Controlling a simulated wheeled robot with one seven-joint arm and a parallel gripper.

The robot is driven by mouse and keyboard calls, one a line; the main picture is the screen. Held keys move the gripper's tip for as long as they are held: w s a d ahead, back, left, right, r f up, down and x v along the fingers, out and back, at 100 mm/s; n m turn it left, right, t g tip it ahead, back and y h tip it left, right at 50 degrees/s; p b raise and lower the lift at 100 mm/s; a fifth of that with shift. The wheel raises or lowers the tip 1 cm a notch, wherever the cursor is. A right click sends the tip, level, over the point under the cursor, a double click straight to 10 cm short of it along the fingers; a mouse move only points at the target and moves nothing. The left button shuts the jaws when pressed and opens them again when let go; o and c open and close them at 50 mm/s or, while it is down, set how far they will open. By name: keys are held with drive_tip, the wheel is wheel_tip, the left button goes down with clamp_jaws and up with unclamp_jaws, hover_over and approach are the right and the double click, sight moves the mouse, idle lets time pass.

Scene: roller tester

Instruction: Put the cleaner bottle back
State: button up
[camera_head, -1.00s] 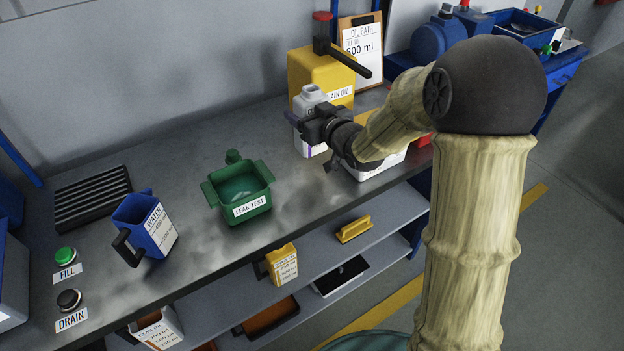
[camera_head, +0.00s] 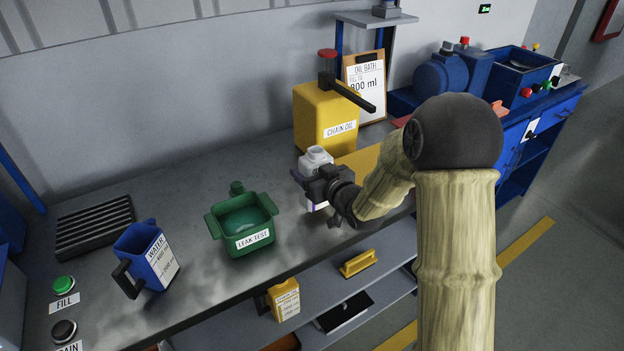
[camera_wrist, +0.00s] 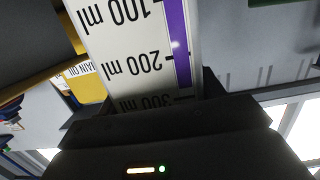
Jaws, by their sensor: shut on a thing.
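My gripper (camera_head: 312,184) is shut on a white bottle (camera_head: 316,157) in front of the yellow chain oil can, above the bench top or on it; I cannot tell which. In the wrist view, my gripper (camera_wrist: 150,100) holds the same bottle (camera_wrist: 120,40), which has a purple stripe and an upside-down ml scale. No cleaner name is readable on it, but it is the only bottle of this kind I see.
The chain oil can (camera_head: 322,122) stands behind, beside an oil bath clipboard (camera_head: 364,84). A green leak test tub (camera_head: 243,226) and a blue water jug (camera_head: 147,256) stand to the left. Bare bench lies between tub and bottle. A lower shelf holds a yellow jug (camera_head: 284,299).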

drive_tip(key=shift+f, duration=1.4)
drive_tip(key=shift+f+b, duration=0.15)
drive_tip(key=shift+b, duration=0.15)
drive_tip(key=o, duration=1.7)
drive_tip(key=v, duration=1.2)
